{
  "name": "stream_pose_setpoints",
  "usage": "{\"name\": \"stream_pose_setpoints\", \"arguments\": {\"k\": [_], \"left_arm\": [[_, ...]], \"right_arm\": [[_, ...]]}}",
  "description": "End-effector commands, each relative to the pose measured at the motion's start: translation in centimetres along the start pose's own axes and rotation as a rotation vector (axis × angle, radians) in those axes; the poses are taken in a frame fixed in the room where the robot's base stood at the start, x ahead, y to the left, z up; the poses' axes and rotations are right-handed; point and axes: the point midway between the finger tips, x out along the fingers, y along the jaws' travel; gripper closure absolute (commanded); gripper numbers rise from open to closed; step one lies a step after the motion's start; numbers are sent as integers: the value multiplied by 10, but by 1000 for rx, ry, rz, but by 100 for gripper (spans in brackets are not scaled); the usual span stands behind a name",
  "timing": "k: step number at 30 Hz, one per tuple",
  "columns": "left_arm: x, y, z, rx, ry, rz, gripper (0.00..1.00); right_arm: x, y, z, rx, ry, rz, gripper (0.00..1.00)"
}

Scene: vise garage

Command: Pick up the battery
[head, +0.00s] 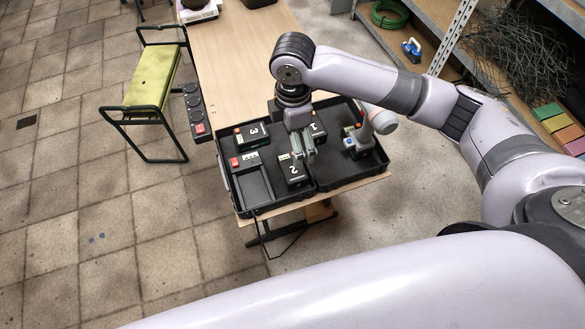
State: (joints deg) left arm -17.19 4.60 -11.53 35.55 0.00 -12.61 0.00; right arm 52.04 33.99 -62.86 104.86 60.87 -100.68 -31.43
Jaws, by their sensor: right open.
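A black battery marked 3 (252,133) sits at the back left of a black open case (226,180) on the table. A battery marked 2 (293,173) lies near the case's middle, and a battery marked 1 (319,129) sits behind it to the right. My right gripper (304,156) points down over the middle of the case, between batteries 1 and 2. It is open, with no battery held between its fingers. It partly covers battery 1. Whether its fingers touch a battery cannot be told. My left gripper does not show.
A pale cordless tool (371,128) stands in the case's right half. A black unit with a red switch (234,162) is at its left. A power strip (194,110) runs along the wooden table's (235,60) left edge. A yellow-topped bench (152,80) stands left; shelves (440,40) stand right.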

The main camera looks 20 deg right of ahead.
Motion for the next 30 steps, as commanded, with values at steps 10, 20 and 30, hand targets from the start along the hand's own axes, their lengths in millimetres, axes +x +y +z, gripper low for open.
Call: {"name": "stream_pose_setpoints", "arguments": {"k": [10,20,30], "left_arm": [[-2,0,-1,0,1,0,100],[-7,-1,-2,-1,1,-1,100],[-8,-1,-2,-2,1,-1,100]], "right_arm": [[66,0,-1,2,1,0,0],[95,-3,-2,1,0,-2,0],[127,-4,-3,0,1,2,0]]}}
